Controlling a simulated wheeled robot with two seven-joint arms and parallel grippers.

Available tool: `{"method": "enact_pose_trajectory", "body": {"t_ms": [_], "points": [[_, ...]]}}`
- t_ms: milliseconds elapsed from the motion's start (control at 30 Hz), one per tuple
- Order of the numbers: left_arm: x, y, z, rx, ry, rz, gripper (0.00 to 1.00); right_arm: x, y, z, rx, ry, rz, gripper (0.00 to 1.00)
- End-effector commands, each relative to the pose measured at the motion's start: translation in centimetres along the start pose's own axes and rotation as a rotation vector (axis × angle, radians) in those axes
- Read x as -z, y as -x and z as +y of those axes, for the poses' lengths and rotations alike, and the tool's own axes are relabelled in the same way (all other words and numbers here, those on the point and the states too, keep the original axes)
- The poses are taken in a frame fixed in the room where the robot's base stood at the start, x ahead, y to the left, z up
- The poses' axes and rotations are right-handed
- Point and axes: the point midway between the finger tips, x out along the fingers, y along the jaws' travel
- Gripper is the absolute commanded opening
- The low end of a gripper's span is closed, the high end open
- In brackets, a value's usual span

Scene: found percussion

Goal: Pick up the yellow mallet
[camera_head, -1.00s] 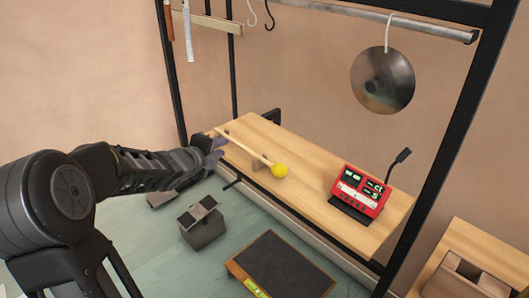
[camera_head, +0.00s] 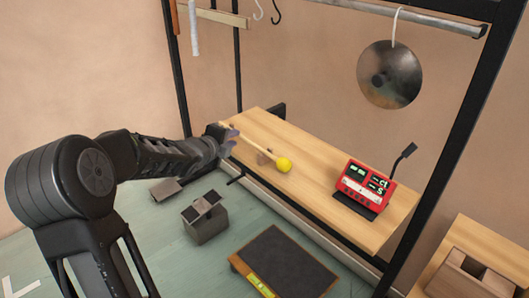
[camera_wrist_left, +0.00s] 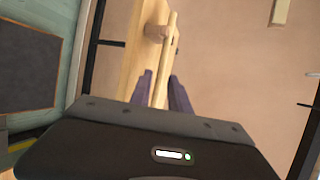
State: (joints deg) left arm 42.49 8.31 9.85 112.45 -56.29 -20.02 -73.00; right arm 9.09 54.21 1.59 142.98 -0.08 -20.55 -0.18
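The yellow mallet has a round yellow head (camera_head: 284,165) and a thin pale wooden handle (camera_head: 254,145). It lies over the wooden shelf, on a small wooden block (camera_head: 264,157). My left gripper (camera_head: 229,138) is at the handle's far end, away from the yellow head. In the left wrist view the handle (camera_wrist_left: 170,45) runs down toward the gap between my two dark fingers (camera_wrist_left: 162,88). The fingers are apart, with space on both sides of the handle. The yellow head is outside the wrist view. My right gripper is not in view.
A red device (camera_head: 363,187) with a black microphone stands on the shelf (camera_head: 325,185). A metal gong (camera_head: 390,75) hangs from a rail above. Below are a grey block (camera_head: 205,218), a dark pad (camera_head: 285,262) and a wooden box (camera_head: 470,275).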

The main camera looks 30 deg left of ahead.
Motion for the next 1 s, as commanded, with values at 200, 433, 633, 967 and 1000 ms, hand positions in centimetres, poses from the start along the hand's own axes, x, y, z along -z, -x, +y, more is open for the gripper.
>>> {"method": "enact_pose_trajectory", "body": {"t_ms": [200,433,633,967,1000], "points": [[0.0,-3.1,0.0,-0.001,0.001,0.001,0.23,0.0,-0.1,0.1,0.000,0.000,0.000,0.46],[0.0,-3.5,-0.1,0.000,0.000,0.000,0.23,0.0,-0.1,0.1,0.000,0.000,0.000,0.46],[0.0,-3.4,-0.1,0.000,0.000,0.000,0.23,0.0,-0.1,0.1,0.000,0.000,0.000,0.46],[0.0,-3.4,-0.1,0.000,0.000,0.000,0.14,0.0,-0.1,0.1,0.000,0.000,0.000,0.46],[0.0,-3.4,-0.1,0.000,0.000,0.000,0.11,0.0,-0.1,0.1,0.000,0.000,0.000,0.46]]}}
